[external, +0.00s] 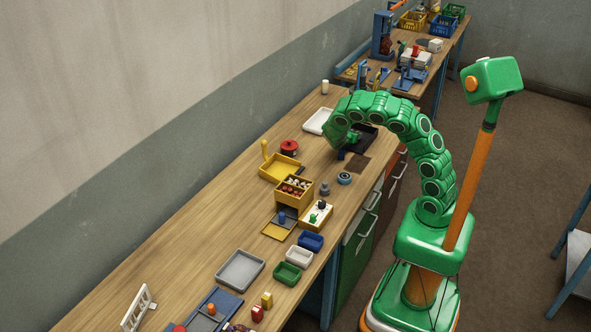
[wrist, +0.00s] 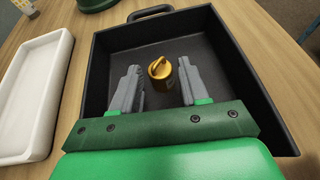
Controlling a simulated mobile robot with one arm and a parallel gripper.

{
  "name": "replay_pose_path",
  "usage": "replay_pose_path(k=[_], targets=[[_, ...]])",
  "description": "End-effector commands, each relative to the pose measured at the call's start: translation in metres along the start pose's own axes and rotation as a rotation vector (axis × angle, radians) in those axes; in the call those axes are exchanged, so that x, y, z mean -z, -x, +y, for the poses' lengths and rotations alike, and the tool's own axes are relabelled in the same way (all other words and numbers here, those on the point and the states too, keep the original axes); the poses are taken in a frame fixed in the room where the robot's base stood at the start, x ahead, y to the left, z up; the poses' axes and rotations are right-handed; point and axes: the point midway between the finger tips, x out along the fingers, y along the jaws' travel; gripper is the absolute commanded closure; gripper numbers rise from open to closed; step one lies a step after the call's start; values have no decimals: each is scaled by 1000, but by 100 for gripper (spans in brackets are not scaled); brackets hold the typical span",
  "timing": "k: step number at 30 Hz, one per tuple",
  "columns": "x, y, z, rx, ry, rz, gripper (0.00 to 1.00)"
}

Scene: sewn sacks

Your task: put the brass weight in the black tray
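The brass weight (wrist: 161,78), a small golden cylinder with a loop on top, is inside the black tray (wrist: 243,85) in the wrist view. It appears to stand on the tray floor. My gripper (wrist: 159,68) is open, with one grey finger on each side of the weight and a visible gap to both. In the external view my gripper (external: 344,150) is lowered at the black tray (external: 368,137), whose near part is covered by my arm. The weight cannot be made out there.
A white tray (wrist: 32,92) lies just left of the black tray; it also shows in the external view (external: 318,121). A red round pot (external: 289,147), a yellow tray (external: 281,168) and a blue-grey round object (external: 344,178) are nearby on the bench.

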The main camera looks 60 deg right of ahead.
Motion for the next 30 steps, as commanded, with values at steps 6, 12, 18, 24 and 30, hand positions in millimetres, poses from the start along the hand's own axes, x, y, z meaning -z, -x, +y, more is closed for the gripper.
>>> replay_pose_path(k=[6, 12, 18, 24, 30], targets=[[0, 0, 0, 0, 1, 0, 43], [-2, 1, 0, 0, 0, 0, 43], [-3, 17, 1, -3, 0, 0, 43], [-2, 46, 1, -4, 1, 2, 43], [-22, 59, 0, 0, -3, 1, 43]])
